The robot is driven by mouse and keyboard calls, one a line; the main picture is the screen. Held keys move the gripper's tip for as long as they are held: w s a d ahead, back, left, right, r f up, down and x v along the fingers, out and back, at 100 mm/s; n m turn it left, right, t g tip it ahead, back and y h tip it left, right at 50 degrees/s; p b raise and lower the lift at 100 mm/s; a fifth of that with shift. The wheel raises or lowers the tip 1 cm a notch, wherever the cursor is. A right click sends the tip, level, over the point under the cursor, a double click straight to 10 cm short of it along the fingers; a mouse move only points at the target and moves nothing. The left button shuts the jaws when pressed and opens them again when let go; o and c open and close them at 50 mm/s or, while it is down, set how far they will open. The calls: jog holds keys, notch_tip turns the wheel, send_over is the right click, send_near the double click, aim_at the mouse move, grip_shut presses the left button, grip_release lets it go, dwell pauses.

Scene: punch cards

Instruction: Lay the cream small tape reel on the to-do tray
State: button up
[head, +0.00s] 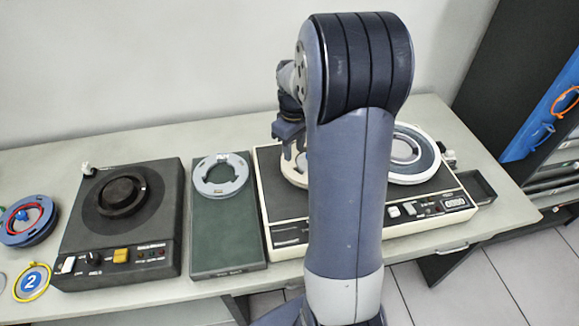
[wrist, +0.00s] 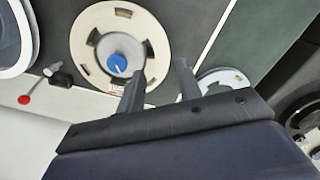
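The cream small tape reel (wrist: 85,35), with dark slots and a blue-capped hub, lies on the left side of the tape deck. In the head view the reel (head: 292,177) is mostly hidden by my arm. My gripper (wrist: 159,68) is open, with its fingers apart and nothing held. Its fingertips show on either side of the reel's rim in the wrist view; I cannot tell their height above it. A green flat tray (head: 226,233) stands left of the deck with a pale grey reel (head: 221,188) at its back.
The cream-edged tape deck (head: 290,232) carries a larger grey-and-white reel (head: 427,165) on its right. A black machine (head: 85,230) with a round platter stands left of the green tray. Blue reels (head: 28,232) lie at the far left. The green tray's front half is clear.

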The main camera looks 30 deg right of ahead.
aim_at(294, 175)
jog(key=shift+s+f+b, duration=0.15)
jog(key=shift+f+b, duration=0.2)
jog(key=shift+f, duration=0.05)
notch_tip(294, 175, down, 8)
jog(key=b, duration=0.6)
jog(key=shift+a+f, duration=0.1)
jog(key=shift+f, duration=0.05)
jog(key=shift+c, duration=0.3)
grip_shut()
jog(key=shift+r, duration=0.2)
jog(key=shift+r+p, duration=2.5)
jog(key=shift+r, duration=0.4)
jog(key=shift+f, duration=0.1)
